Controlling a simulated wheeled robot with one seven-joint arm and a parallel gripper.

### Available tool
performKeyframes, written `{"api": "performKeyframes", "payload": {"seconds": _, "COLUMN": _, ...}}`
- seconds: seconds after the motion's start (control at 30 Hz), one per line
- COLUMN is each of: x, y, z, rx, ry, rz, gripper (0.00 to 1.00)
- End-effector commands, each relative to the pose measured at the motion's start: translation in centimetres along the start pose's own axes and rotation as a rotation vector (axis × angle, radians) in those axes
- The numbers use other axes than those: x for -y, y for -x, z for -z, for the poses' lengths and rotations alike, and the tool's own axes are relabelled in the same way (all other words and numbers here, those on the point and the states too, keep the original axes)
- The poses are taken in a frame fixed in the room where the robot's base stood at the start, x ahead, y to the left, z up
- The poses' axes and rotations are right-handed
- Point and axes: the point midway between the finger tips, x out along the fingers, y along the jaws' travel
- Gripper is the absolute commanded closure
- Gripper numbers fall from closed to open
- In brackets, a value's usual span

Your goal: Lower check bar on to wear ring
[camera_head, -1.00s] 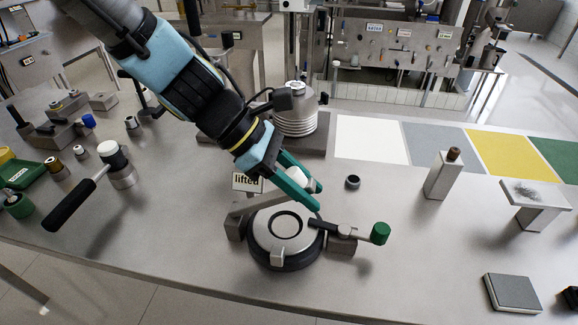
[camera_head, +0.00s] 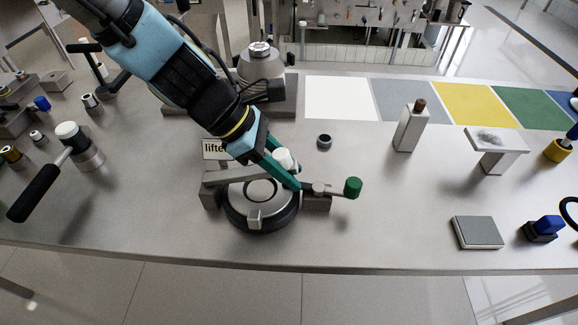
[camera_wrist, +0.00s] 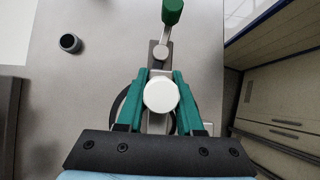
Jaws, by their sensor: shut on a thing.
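My gripper (camera_head: 283,170) is shut on the white knob (camera_head: 285,158) of the check bar (camera_head: 235,175), with one green finger on each side of it in the wrist view (camera_wrist: 160,95). The grey bar runs from a block at the fixture's left across the back of the wear ring (camera_head: 262,190), nearly level. The ring is a pale metal disc with a central opening, seated on a dark round base (camera_head: 260,222). Whether the bar touches the ring cannot be told; my fingers hide its right part. A green-knobbed lever (camera_head: 353,187) sticks out to the right.
A sign (camera_head: 215,149), partly covered, stands behind the fixture. A small dark ring (camera_head: 324,142) lies behind it to the right. A grey block (camera_head: 478,232) lies at the front right. The bench between is clear.

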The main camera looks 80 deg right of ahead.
Motion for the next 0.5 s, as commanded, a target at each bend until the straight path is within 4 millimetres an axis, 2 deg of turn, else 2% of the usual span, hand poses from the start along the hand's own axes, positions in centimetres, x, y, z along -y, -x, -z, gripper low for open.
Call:
{"api": "performKeyframes", "payload": {"seconds": 0.03, "x": 0.05, "y": 0.02, "z": 0.66, "rx": -0.007, "ry": 0.008, "rz": 0.0, "gripper": 1.0}}
{"api": "performKeyframes", "payload": {"seconds": 0.1, "x": 0.05, "y": 0.03, "z": 0.67, "rx": -0.007, "ry": 0.008, "rz": 0.0, "gripper": 1.0}}
{"api": "performKeyframes", "payload": {"seconds": 0.13, "x": 0.05, "y": 0.03, "z": 0.67, "rx": -0.007, "ry": 0.008, "rz": 0.0, "gripper": 0.62}}
{"api": "performKeyframes", "payload": {"seconds": 0.37, "x": 0.03, "y": 0.03, "z": 0.36, "rx": -0.004, "ry": 0.005, "rz": 0.0, "gripper": 0.36}}
{"api": "performKeyframes", "payload": {"seconds": 0.5, "x": 0.02, "y": 0.04, "z": 0.25, "rx": -0.003, "ry": 0.003, "rz": 0.0, "gripper": 0.34}}
